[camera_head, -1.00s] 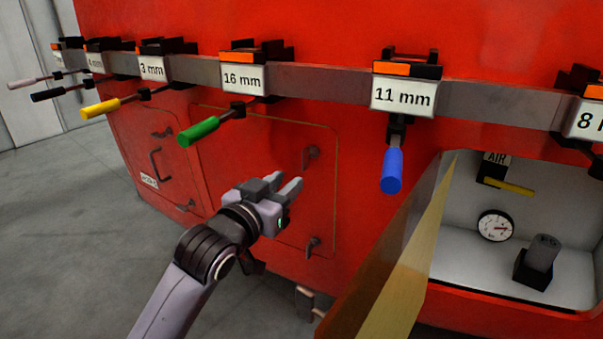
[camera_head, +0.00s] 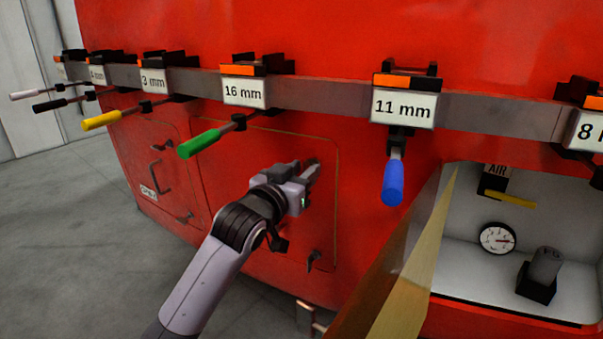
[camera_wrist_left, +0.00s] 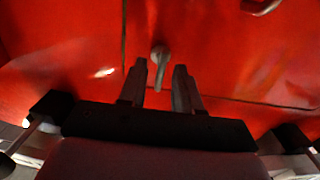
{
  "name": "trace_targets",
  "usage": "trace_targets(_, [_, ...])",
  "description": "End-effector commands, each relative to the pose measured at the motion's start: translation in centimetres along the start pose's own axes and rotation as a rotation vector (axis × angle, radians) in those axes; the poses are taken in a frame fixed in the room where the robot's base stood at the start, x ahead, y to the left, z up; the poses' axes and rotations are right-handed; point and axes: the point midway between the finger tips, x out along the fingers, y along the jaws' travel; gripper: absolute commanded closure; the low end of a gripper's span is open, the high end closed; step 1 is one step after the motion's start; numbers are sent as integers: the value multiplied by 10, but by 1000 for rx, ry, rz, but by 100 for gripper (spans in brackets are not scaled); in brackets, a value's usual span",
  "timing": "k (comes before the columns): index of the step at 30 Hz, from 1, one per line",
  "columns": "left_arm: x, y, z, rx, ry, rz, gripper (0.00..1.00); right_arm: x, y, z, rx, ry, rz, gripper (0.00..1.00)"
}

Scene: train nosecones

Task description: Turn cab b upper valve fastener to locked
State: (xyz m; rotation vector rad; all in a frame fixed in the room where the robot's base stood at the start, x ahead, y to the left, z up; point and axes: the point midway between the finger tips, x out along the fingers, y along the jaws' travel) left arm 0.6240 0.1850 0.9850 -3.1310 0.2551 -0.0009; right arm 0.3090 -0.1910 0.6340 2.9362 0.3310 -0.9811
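The red side of the train nosecone has a closed panel (camera_head: 230,150) with a thin yellowish outline. An upper fastener on its right edge, a small grey turning handle, shows in the wrist view (camera_wrist_left: 158,52), pointing roughly downward. In the head view my left gripper mostly covers it. My left gripper (camera_head: 312,168) reaches in front of it. In the wrist view the fingers (camera_wrist_left: 160,70) are apart, with the fastener showing in line with the gap and a space on each side. I cannot tell how far it lies between them. A lower fastener (camera_head: 313,260) hangs below. My right gripper is not in view.
A tool rail (camera_head: 320,92) above carries labelled holders, with green (camera_head: 198,143), blue (camera_head: 392,182) and yellow (camera_head: 102,120) handled tools hanging out. At the right, an opened flap (camera_head: 395,285) juts out beside a compartment with a gauge (camera_head: 497,238). Floor at the left is clear.

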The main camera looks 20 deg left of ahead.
Motion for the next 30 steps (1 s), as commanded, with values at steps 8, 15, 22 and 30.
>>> trace_targets(8, [0, 0, 0, 0, 0, 0, 96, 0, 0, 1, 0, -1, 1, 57])
trace_targets(15, [0, 0, 0, 2, -1, 0, 100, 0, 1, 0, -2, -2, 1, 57])
trace_targets(22, [0, 0, -1, 52, -3, 0, 100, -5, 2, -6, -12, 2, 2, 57])
trace_targets(30, [0, 1, -4, 229, -4, 1, 100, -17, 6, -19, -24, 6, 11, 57])
